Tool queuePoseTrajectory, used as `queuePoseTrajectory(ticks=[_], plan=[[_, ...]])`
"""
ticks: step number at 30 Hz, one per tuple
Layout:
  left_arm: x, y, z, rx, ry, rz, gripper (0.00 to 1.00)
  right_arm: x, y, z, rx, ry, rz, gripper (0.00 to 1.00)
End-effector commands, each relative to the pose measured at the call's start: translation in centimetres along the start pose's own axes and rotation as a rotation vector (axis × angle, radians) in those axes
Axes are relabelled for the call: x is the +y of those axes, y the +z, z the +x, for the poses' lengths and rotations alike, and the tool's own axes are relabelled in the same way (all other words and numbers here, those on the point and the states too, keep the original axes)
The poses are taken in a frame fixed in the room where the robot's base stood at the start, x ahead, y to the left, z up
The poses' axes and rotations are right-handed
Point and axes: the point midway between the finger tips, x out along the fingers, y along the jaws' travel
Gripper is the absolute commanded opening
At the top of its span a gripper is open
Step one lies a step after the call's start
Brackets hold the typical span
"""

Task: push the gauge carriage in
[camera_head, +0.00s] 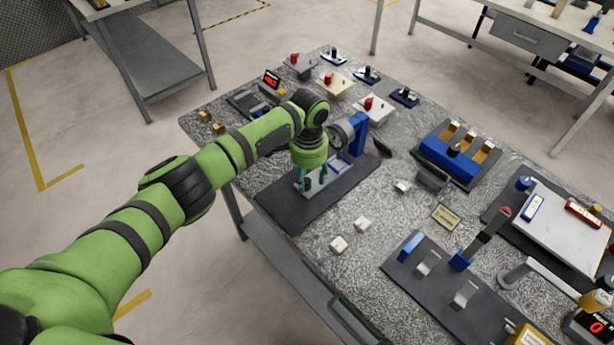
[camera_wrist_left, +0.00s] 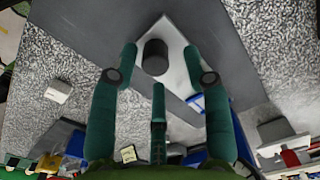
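The gauge fixture stands on a dark mat (camera_head: 282,204) on the speckled bench. It has a round dial gauge (camera_head: 341,136), a blue upright (camera_head: 359,132) and a pale metal base plate (camera_head: 331,184). My left gripper (camera_head: 309,184) points down over the near end of this plate. In the left wrist view a dark round knob (camera_wrist_left: 155,57) rises from the pale plate (camera_wrist_left: 176,42). The green fingers (camera_wrist_left: 158,68) are spread apart around the knob, with gaps at its sides; contact cannot be told. My left arm and gripper hide part of the fixture. My right gripper is not in view.
White blocks (camera_head: 362,224) lie right of the mat. A blue holder with orange-brown blocks (camera_head: 447,160) stands farther right. A dark fixture board (camera_head: 437,283) lies at the front right. Red-knobbed fixtures (camera_head: 335,84) stand behind.

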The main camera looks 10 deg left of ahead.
Motion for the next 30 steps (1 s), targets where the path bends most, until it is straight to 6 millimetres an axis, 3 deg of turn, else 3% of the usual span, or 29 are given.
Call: queuePoseTrajectory(ticks=[6, 10, 22, 30], plan=[[0.0, 0.2, 0.1, -0.005, 0.002, -0.001, 0.48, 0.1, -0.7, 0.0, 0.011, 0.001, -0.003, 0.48], [0.0, 0.1, -0.9, -0.005, 0.002, 0.000, 0.48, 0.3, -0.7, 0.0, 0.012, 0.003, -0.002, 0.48], [0.0, -0.1, -8.9, -0.001, 0.000, 0.000, 0.48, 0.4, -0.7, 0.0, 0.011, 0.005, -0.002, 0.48], [0.1, -0.1, -11.7, -0.004, 0.001, 0.001, 0.48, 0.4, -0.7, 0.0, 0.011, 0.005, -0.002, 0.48]])
